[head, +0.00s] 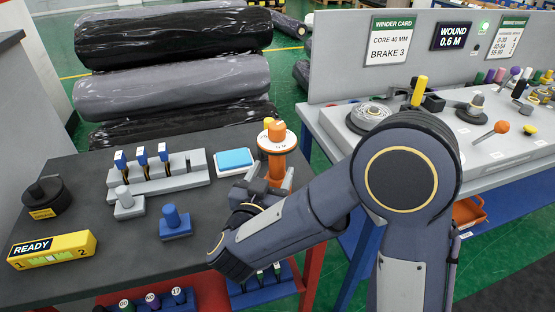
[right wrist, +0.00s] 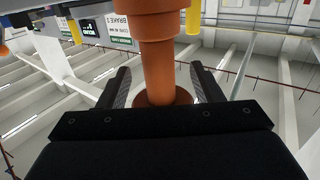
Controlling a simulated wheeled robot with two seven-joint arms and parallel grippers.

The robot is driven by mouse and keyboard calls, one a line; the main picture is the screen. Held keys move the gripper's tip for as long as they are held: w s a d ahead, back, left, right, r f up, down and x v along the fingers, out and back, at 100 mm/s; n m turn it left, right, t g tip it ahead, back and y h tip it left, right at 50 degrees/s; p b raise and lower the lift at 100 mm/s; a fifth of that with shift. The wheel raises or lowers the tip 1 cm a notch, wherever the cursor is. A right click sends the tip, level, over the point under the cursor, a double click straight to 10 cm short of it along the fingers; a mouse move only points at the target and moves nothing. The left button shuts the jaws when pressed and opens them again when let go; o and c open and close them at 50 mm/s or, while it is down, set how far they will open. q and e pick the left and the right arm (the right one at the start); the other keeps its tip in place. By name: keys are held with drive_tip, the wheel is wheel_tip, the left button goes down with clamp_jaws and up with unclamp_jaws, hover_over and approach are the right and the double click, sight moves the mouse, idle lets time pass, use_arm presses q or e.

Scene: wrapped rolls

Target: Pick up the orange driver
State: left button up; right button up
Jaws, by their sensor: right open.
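The orange driver (head: 277,146) stands upright at the right edge of the dark table, with a rounded orange top and a pale disc just below it. In the right wrist view its orange shaft (right wrist: 160,65) rises between the two dark fingers, with a wider round base behind. My right gripper (head: 270,184) is at the driver's lower part, its jaws open on either side of the shaft. In the right wrist view the gripper (right wrist: 160,78) shows a gap on both sides of the shaft. The driver's lower end is partly hidden by the gripper. My left gripper is not in view.
On the dark table (head: 95,185) are a grey rack (head: 157,181) with blue-topped tools, a blue block (head: 175,224), a light-blue pad (head: 234,160), a yellow READY box (head: 52,249) and a black knob (head: 47,195). A grey bench (head: 485,160) stands to the right.

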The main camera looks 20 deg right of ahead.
drive_tip(key=x, duration=0.6)
drive_tip(key=shift+s+r+p, duration=0.1)
drive_tip(key=shift+p, duration=0.2)
drive_tip(key=c, duration=0.9)
drive_tip(key=shift+r, duration=0.15)
drive_tip(key=shift+c, duration=0.5)
